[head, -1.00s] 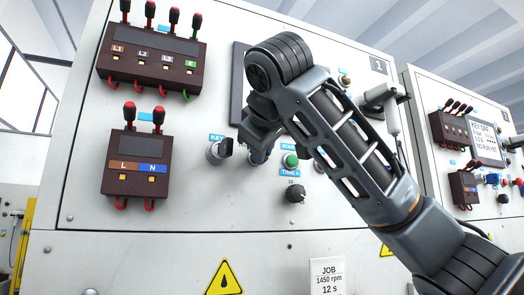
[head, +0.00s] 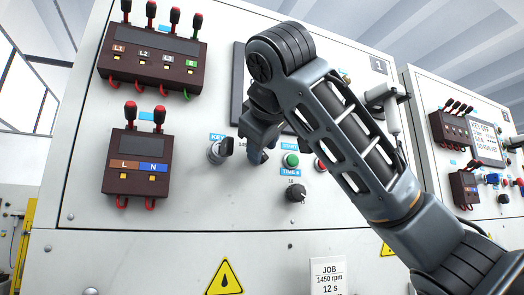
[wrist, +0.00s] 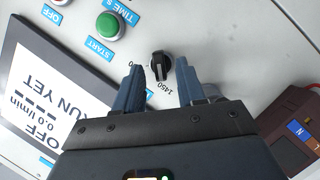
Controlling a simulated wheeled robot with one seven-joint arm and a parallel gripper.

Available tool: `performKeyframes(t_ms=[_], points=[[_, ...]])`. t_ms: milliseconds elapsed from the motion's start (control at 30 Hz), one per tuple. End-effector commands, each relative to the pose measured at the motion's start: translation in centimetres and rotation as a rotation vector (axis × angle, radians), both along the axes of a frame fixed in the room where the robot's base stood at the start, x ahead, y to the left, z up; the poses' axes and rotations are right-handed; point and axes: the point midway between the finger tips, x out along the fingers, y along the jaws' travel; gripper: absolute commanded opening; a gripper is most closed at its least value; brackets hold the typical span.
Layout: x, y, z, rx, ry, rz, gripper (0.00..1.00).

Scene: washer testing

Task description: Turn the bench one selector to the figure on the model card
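The job card (head: 328,276) low on the bench one panel (head: 130,248) reads 1450 rpm and 12 s. A black selector knob (wrist: 160,65) on a round base shows in the wrist view, with a 1450 label (wrist: 160,88) printed upside down beside it. Its exact pointing direction is hard to tell. My gripper (wrist: 160,70) is open, with one blue finger on each side of the knob; I cannot tell whether either touches it. In the head view my gripper (head: 258,158) is close to the panel and hides most of the selector.
The key switch (head: 220,150) is just left of my gripper. The green start button (head: 291,160), a red button (head: 320,165) and the time knob (head: 296,193) are to the right and below.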

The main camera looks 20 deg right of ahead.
Motion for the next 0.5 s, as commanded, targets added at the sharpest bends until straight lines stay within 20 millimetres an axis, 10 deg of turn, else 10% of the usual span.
performKeyframes(t_ms=[500], points=[[-5.3, 1.5, 1.5, -0.002, -0.004, 0.0, 0.39]])
